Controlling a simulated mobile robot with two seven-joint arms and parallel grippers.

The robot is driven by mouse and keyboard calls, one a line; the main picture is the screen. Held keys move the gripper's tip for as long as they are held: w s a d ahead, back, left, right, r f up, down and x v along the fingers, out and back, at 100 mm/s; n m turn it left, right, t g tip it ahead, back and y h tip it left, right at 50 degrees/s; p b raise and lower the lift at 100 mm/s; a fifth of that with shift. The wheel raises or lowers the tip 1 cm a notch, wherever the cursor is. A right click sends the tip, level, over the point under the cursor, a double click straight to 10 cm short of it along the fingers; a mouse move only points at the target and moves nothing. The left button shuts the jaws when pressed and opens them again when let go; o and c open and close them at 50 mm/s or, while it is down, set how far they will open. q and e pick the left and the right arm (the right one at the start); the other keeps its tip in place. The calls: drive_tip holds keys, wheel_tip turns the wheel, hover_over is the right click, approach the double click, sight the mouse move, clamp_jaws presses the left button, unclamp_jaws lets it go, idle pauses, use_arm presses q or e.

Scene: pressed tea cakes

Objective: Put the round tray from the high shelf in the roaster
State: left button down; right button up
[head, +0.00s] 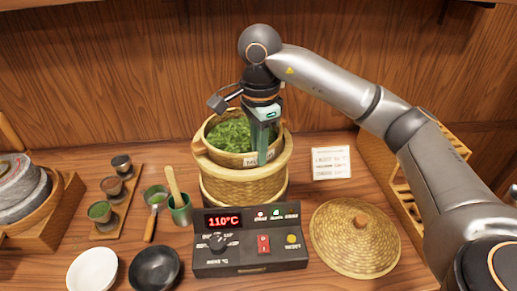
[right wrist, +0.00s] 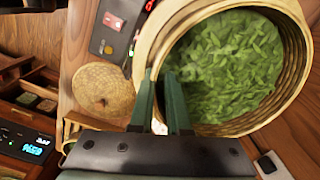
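The round tray (head: 213,150) is a woven basket filled with green leaves, with a white label on its front. It is in the mouth of the woven roaster (head: 243,188), its rim above the roaster's; whether it rests fully inside is hidden. My right gripper (head: 263,148) points down at the tray's front right rim. In the right wrist view the two dark green fingers (right wrist: 161,88) straddle the wall of the tray (right wrist: 290,85) with a narrow gap, and look shut on it. My left gripper is not in view.
A control box (head: 250,240) reading 110°C stands in front of the roaster. A woven lid (head: 355,238) lies to the right. A green cup (head: 180,210), two bowls (head: 155,268) and small cups on a board crowd the left. A white card (head: 331,163) stands behind.

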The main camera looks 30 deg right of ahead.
drive_tip(key=shift+s+f, duration=0.15)
drive_tip(key=shift+s, duration=0.05)
wheel_tip(320, 180, up, 13)
drive_tip(key=p, duration=0.3)
drive_tip(key=shift+w, duration=0.15)
drive_tip(key=shift+f, duration=0.1)
